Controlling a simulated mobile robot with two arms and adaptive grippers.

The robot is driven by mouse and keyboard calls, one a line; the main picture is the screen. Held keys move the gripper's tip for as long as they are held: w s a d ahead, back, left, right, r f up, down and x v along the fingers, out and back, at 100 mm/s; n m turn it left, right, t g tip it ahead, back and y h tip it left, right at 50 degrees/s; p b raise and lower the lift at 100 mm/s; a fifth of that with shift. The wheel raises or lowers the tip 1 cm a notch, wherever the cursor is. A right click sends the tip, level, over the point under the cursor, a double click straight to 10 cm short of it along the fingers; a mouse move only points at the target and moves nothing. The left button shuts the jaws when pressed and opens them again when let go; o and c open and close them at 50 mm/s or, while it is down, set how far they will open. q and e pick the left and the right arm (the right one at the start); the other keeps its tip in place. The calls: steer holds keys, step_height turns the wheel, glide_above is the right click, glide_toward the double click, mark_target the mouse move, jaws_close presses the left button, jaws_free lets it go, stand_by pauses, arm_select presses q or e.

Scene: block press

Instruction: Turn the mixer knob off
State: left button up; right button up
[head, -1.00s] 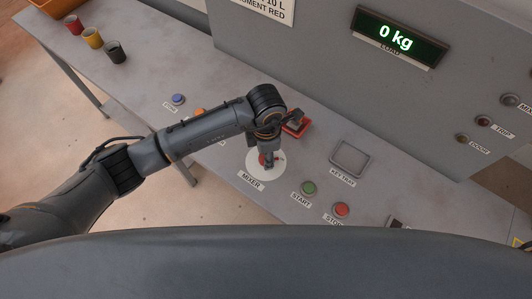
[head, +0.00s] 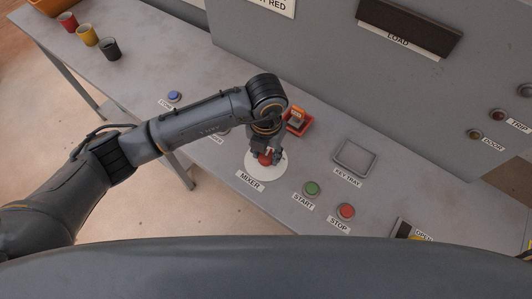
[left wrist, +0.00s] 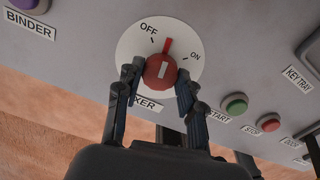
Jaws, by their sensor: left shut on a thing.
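The red mixer knob (left wrist: 160,71) sits on a round white dial (left wrist: 130,45) marked OFF and ON in the left wrist view. Its red pointer stands between the OFF and ON ticks. My left gripper (left wrist: 159,82) is shut on the knob, with one finger on each side of it. In the head view, the knob (head: 265,158) shows partly below my left gripper (head: 265,154), and the white dial (head: 266,174) lies around it above the MIXER label. My right gripper is not in view.
Green START (head: 312,188) and red STOP (head: 346,211) buttons sit right of the dial. An orange-red holder (head: 299,122) is close behind the gripper. The key tray (head: 355,156) looks empty. A blue button (head: 174,96) and several cups (head: 87,36) are to the left.

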mark_target(266, 156)
arm_select(q)
steer(key=n+b, duration=0.1)
steer(key=n, duration=0.2)
steer(key=shift+n, duration=0.3)
steer(key=shift+n+b, duration=0.3)
steer(key=shift+n, duration=1.1)
steer(key=o, duration=1.2)
steer(key=shift+c, duration=0.2)
step_height(266, 156, up, 12)
